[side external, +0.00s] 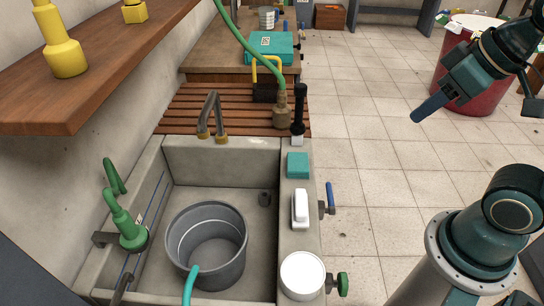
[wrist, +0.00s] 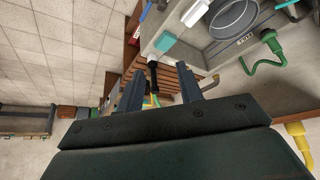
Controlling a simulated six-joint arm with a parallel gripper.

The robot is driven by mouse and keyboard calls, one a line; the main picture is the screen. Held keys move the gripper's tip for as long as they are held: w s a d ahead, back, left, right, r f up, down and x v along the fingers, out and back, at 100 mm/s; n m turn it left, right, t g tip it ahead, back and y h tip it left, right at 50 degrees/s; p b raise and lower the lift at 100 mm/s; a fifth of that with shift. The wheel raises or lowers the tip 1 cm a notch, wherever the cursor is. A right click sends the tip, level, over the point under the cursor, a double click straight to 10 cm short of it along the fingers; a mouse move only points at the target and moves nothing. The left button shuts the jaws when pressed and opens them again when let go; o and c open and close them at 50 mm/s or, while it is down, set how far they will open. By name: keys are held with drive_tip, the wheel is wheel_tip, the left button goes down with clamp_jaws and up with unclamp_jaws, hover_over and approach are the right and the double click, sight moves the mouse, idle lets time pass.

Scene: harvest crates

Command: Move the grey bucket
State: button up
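The grey bucket (side external: 232,262) stands upright in the concrete sink (side external: 222,158), in its lower middle in the side external view. The bucket looks empty inside, and a teal hose or handle end (side external: 190,285) overlaps its front rim. In the wrist view the bucket (wrist: 232,20) shows at the top right, partly cut off by the frame. My gripper (side external: 418,118) hangs in the air over the tiled floor, right of the sink and well apart from the bucket. In the wrist view its two fingers (wrist: 160,88) are spread with nothing held between them.
The sink's right ledge holds a teal block (side external: 298,165), a white bottle (side external: 300,208) and a round white lid (side external: 302,275). Green taps (side external: 128,228) stand at its left. A wooden shelf (side external: 90,85) overhangs the upper left.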

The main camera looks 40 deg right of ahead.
drive_tip(key=c, duration=0.6)
drive_tip(key=shift+w+a+r, duration=0.1)
drive_tip(key=shift+w, duration=0.1)
clamp_jaws()
drive_tip(key=w+a+f+n+g+y, duration=0.1)
drive_tip(key=w+a+f+n+g, duration=0.25)
drive_tip(key=w+a+n, duration=1.2)
drive_tip(key=a+f+n+g+h, duration=0.1)
drive_tip(key=a+f+n, duration=1)
drive_tip(key=a+f, duration=1.2)
drive_tip(key=shift+w+a+f+g, duration=0.25)
drive_tip(key=shift+a+g, duration=0.3)
drive_tip(key=shift+a, duration=0.5)
